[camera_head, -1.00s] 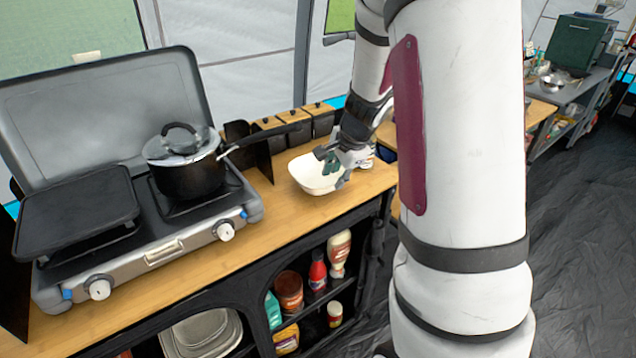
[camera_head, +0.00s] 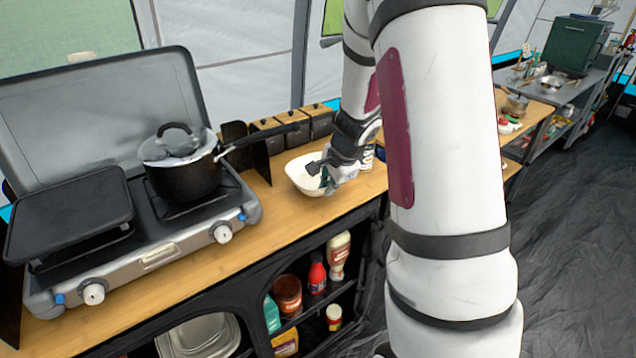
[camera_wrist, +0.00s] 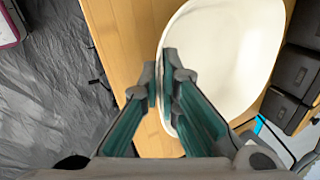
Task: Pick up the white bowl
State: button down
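The white bowl (camera_head: 303,172) sits on the wooden counter, right of the stove, and fills the upper middle of the wrist view (camera_wrist: 235,50). My gripper (camera_head: 326,178) is at the bowl's right, near side. In the wrist view my gripper's two fingertips (camera_wrist: 161,75) are close together with the bowl's rim between them, one finger inside and one outside. The fingers look closed on the rim. The bowl looks upright and appears to rest on the counter; its underside is hidden.
A black pot with a lid (camera_head: 183,165) stands on the camping stove (camera_head: 150,255), its handle reaching toward the bowl. Dark containers with wooden lids (camera_head: 290,130) stand behind the bowl. A jar (camera_head: 367,158) is right of my gripper.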

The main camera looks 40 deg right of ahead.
jog(key=shift+r, duration=0.1)
jog(key=shift+r, duration=0.5)
jog(key=s+a+r, duration=0.1)
jog(key=s+r, duration=0.1)
jog(key=s, duration=0.6)
jog(key=s+a+r, duration=0.1)
jog(key=s+r, duration=0.1)
jog(key=s, duration=0.6)
jog(key=shift+a, duration=0.2)
jog(key=shift+f, duration=0.1)
